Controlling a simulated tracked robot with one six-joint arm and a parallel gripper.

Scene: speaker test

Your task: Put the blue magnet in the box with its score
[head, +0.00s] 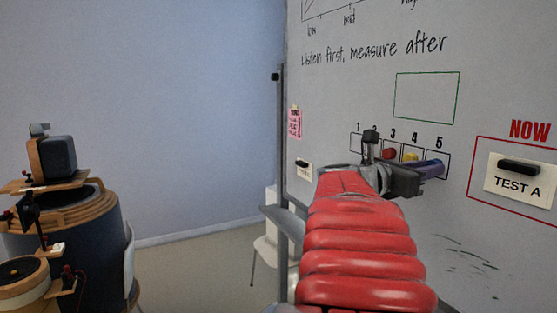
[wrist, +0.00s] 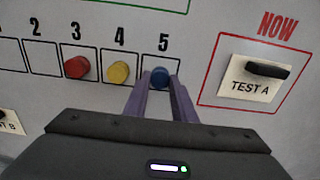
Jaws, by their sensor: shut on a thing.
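The blue magnet (wrist: 160,75) is between my gripper's fingertips (wrist: 160,84), in front of the box under the number 5 (wrist: 164,43) on the whiteboard. My gripper is shut on it. I cannot tell whether the magnet touches the board. The red magnet (wrist: 76,67) is in box 3 and the yellow magnet (wrist: 119,72) is in box 4. In the head view my gripper (head: 434,170) reaches to the lower part of box 5 (head: 446,158), and the blue magnet cannot be made out apart from the fingers.
A red NOW frame (head: 471,165) holds a TEST A card (head: 517,186) with a black magnet, right of the boxes. An empty green frame (head: 427,97) is above. Box 2 (wrist: 43,58) is empty. A speaker (head: 58,157) stands on wooden equipment at the far left.

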